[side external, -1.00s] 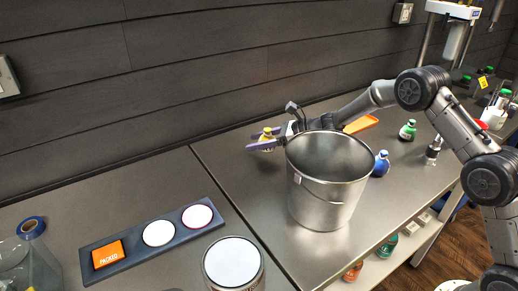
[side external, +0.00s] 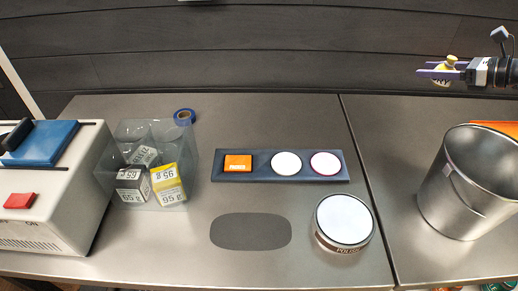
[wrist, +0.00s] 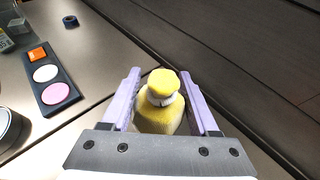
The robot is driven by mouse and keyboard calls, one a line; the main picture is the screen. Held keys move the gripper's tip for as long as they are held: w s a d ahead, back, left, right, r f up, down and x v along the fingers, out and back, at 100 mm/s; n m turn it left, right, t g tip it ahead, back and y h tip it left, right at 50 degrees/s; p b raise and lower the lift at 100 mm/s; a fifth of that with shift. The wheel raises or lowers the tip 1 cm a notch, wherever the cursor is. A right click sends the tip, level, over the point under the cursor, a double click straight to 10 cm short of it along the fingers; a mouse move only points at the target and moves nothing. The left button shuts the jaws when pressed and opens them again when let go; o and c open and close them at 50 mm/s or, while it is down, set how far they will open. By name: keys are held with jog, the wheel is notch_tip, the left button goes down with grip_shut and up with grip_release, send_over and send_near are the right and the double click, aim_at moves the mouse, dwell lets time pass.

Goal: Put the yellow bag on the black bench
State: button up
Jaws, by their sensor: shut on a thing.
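The yellow bag (side external: 442,79) is a small, plump sack with a tied neck and a round yellow top. It also shows in the wrist view (wrist: 158,118), upright between the purple fingers. My gripper (side external: 440,71) is shut on it and holds it above the right-hand bench, in front of the dark wall. The bench tops in view, left (side external: 160,240) and right (side external: 400,120), are grey metal; I cannot tell which is the black bench. A dark oval patch (side external: 250,231) lies on the left bench top.
A steel bucket (side external: 465,190) stands on the right bench below my gripper. The left bench holds a dark strip (side external: 262,172) with an orange tile and two discs, a round tin (side external: 343,222), a clear bin (side external: 195,150), blue tape (side external: 184,116) and a white machine (side external: 45,235).

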jog(key=s+a+r+n+g+y, duration=0.1)
jog(key=s+a+n+g, duration=0.1)
jog(key=s+a, duration=0.45)
jog(key=s+a+n+g+y, duration=0.1)
jog(key=s+a, duration=0.3)
jog(key=a, duration=0.6)
jog(key=s+a+r+n+g+y, duration=0.1)
jog(key=s+a+n+g, duration=0.1)
jog(key=s+a, duration=0.45)
jog(key=s+a+n+g, duration=0.2)
jog(key=s+a, duration=0.5)
jog(key=s, duration=0.2)
jog(key=s+a+n+g, duration=0.25)
jog(key=s+a, duration=0.35)
jog(key=s, duration=0.4)
send_over(227, 220)
jog(key=shift+m+y, duration=0.25)
jog(key=shift+y, duration=0.15)
jog(key=f, duration=1)
jog(key=d+f, duration=0.1)
jog(key=f, duration=0.3)
jog(key=shift+s+f, duration=0.25)
jog(key=shift+f, duration=0.15)
jog(key=shift+w+a+f, duration=0.25)
jog(key=shift+a+f, duration=0.2)
jog(key=shift+f, duration=1.6)
jog(key=shift+f, duration=0.15)
